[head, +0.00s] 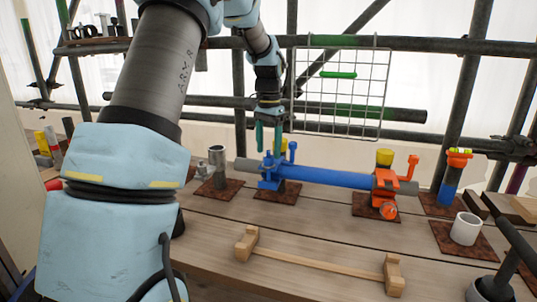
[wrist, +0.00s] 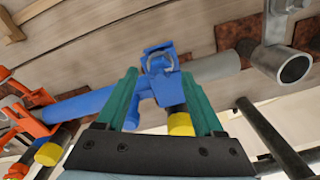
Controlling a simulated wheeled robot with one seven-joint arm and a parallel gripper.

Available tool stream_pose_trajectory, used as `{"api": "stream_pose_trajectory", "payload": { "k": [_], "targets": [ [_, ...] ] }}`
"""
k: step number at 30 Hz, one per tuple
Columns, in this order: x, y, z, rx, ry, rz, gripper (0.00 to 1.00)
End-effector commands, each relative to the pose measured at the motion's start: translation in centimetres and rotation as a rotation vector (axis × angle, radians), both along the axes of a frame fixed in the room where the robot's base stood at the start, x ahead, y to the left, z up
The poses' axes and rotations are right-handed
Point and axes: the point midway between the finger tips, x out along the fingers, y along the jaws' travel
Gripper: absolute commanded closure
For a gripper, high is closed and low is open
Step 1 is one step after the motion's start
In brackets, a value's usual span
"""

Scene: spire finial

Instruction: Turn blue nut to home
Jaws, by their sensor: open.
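The blue nut (head: 268,180) is a blue fitting with lugs at the left end of a blue tube (head: 335,178), which lies across the bench. In the wrist view the blue nut (wrist: 160,62) shows just ahead of the fingertips, between them in the picture. My gripper (head: 268,148) points down over the nut from the far side. Its green fingers are open with a gap between them, and they also show in the wrist view (wrist: 160,82). I cannot tell whether either finger touches the nut. A yellow cap (wrist: 181,124) shows between the fingers.
An orange clamp (head: 386,184) sits at the tube's right end. A grey upright pipe (head: 217,165) stands left of the nut. A blue post with an orange top (head: 449,183) and a white cup (head: 465,229) are at the right. A wooden bar (head: 315,263) lies in front. Scaffold pipes run behind.

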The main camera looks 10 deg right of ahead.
Motion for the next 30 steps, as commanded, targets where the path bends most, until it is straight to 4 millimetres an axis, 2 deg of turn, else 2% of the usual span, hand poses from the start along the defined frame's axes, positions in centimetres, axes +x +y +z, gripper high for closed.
{"api": "stream_pose_trajectory", "payload": {
  "k": [6, 13, 20, 27, 30],
  "targets": [
    [0.1, -0.1, 4.4, -0.003, -0.005, 0.0, 0.31],
    [0.0, -0.1, 7.8, -0.002, -0.003, -0.001, 0.31],
    [-0.1, -0.1, 8.7, -0.001, -0.001, -0.001, 0.31],
    [-0.1, 0.0, 8.6, -0.001, -0.001, 0.002, 0.31],
    [-0.4, 1.0, 8.0, -0.001, -0.004, 0.032, 0.31]
  ]
}}
